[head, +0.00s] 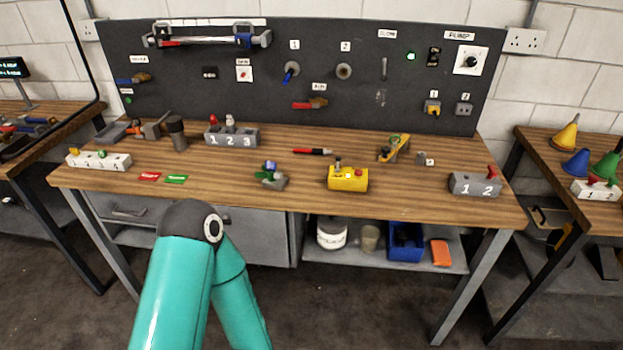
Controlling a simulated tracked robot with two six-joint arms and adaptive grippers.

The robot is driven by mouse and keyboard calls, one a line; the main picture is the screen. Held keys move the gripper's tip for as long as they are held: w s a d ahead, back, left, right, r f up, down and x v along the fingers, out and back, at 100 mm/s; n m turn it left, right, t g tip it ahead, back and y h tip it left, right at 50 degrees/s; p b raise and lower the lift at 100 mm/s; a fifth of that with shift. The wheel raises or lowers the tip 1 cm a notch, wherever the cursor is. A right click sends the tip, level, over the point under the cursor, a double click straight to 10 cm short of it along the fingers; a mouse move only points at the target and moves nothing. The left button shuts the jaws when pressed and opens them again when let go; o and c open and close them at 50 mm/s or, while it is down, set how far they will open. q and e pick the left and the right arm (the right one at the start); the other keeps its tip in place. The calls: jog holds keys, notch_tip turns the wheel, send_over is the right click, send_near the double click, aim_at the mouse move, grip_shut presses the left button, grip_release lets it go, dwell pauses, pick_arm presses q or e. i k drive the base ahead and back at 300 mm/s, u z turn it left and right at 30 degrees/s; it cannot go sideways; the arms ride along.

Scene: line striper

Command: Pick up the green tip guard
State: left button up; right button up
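I cannot tell for sure which small green part is the green tip guard. One small green piece (102,153) sits on the white block (118,163) at the left end of the bench, near a yellow piece. A green part (266,176) shows on a small grey holder (278,182) at the front middle, beside a blue piece. A flat green tag (176,179) lies at the front left next to a red tag. Neither of my grippers is in view. Only a teal link of my arm shows at the bottom, in front of the bench.
The wooden bench (230,198) also holds a grey 1-2-3 block (232,139), a red-black pen (312,152), a yellow box (348,179), a yellow tool (394,149) and a grey 1-2 block (474,186). Cones stand on the right table. The right middle is mostly clear.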

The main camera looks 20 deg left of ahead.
aim_at(275, 180)
jog(key=u, duration=0.2)
jog(key=i, duration=0.15)
jog(key=z, duration=1.8)
jog(key=i, duration=0.9)
jog(key=z, duration=1.75)
jog(key=i, duration=0.15)
jog(key=u, duration=2.85)
jog(key=i, duration=0.1)
jog(key=u, duration=2.9)
jog(key=i, duration=0.65)
jog(key=u, duration=0.3)
